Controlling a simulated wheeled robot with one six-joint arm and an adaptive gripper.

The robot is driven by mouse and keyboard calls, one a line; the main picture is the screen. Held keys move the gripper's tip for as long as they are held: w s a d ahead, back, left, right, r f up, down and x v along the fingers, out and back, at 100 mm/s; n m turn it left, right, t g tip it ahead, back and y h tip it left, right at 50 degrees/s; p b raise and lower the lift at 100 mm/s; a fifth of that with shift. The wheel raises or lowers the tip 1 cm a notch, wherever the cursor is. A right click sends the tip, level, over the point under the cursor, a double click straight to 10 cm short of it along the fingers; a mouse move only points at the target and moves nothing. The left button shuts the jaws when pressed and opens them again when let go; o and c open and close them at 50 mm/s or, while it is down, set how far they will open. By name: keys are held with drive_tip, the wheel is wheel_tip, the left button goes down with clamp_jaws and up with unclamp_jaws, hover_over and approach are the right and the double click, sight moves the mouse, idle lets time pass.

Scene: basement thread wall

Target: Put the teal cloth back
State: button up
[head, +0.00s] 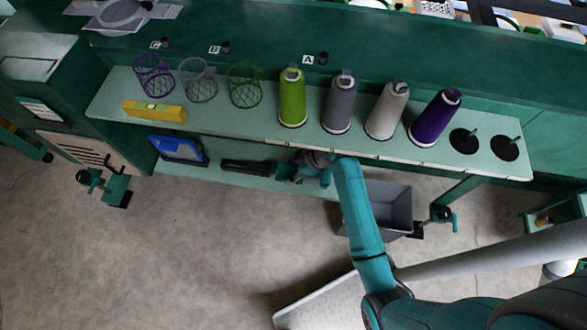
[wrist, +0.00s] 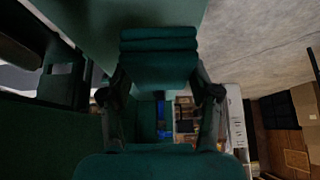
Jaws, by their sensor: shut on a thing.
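The teal cloth (wrist: 158,45) is a folded, layered stack held between the two fingers of my gripper (wrist: 160,80) in the wrist view. My gripper is shut on it. In the head view my gripper (head: 303,166) is low at the wall, at the lower shelf (head: 230,178) and under the upper shelf's front edge. The cloth cannot be made out in the head view; the upper shelf and my arm hide much of that spot.
The upper shelf (head: 190,122) holds mesh cups, a yellow level (head: 154,111) and several thread cones, with two bare spindles at right. A blue-and-black item (head: 178,149) and a black item (head: 245,167) lie lower left. A grey bin (head: 392,207) stands right of my arm.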

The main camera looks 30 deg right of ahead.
sight(293, 170)
drive_tip(key=shift+w+d+f, duration=0.1)
drive_tip(key=shift+w+d, duration=0.45)
drive_tip(key=shift+w, duration=0.2)
drive_tip(key=shift+f, duration=1.65)
drive_tip(key=o, duration=1.1)
drive_tip(key=shift+f, duration=0.1)
drive_tip(key=v, duration=0.4)
drive_tip(key=shift+d+r, duration=0.1)
drive_tip(key=shift+r, duration=0.25)
drive_tip(key=s+d, duration=0.2)
drive_tip(key=d, duration=0.1)
drive_tip(key=s+d, duration=0.5)
drive_tip(key=d, duration=0.1)
drive_tip(key=shift+s+d+r, duration=0.15)
drive_tip(key=shift+s+d, duration=0.05)
drive_tip(key=shift+d, duration=0.2)
